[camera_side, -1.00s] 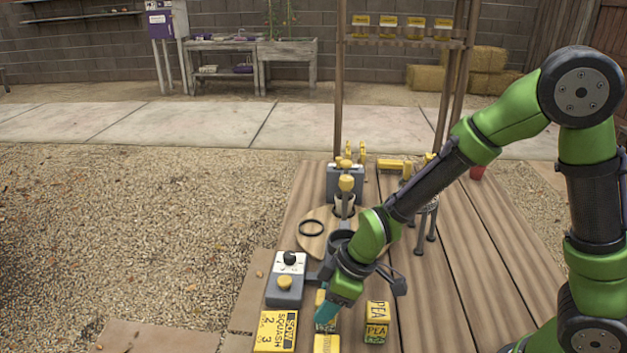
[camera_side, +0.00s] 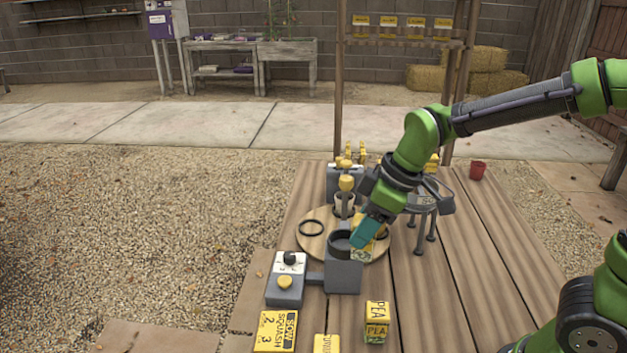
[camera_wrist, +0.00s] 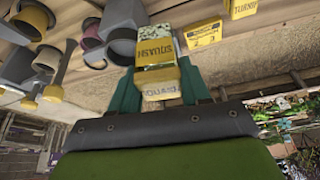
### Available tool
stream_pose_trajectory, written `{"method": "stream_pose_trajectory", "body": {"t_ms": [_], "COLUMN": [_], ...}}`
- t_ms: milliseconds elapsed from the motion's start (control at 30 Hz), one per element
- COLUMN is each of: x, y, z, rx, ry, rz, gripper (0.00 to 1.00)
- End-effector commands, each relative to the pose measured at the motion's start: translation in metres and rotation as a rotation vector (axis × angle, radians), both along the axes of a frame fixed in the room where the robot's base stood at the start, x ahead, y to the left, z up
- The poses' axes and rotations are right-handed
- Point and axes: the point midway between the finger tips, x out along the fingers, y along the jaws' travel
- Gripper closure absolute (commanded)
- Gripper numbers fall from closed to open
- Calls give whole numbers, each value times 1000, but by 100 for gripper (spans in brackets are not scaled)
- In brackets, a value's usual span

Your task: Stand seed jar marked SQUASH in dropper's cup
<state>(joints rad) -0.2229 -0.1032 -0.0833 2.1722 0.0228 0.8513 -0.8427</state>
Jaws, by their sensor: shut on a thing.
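My gripper (camera_side: 364,238) is shut on a yellow seed jar (camera_side: 361,252), held just right of the dropper's cup. In the wrist view the jar's label reads SQUASH (camera_wrist: 157,52), and it sits between the teal fingers (camera_wrist: 157,90). I see nothing standing in the cup.
A PEA jar (camera_side: 377,322) and another yellow jar (camera_side: 326,344) stand at the front. A yellow card (camera_side: 275,331) reads SOW SQUASH 2 3. Behind are a round wooden board (camera_side: 312,247), a yellow-topped tool (camera_side: 346,184) and a metal-legged stand (camera_side: 430,226). The right-hand planks are largely clear.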

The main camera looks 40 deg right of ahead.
Motion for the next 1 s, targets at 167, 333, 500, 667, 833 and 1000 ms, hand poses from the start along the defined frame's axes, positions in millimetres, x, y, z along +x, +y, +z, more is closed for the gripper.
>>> {"method": "stream_pose_trajectory", "body": {"t_ms": [167,333,500,667,833,1000], "x": [-45,-83,-84,-52,-8,35], "y": [-43,-50,-45,-41,-35,-28], "z": [18,13,8,4,-1,-4], "rx": [2,3,0,0,0,1], "ry": [-6,0,3,7,5,3], "rz": [11,110,181,186,184,185], "gripper": [86,86,86,86,86,86]}}
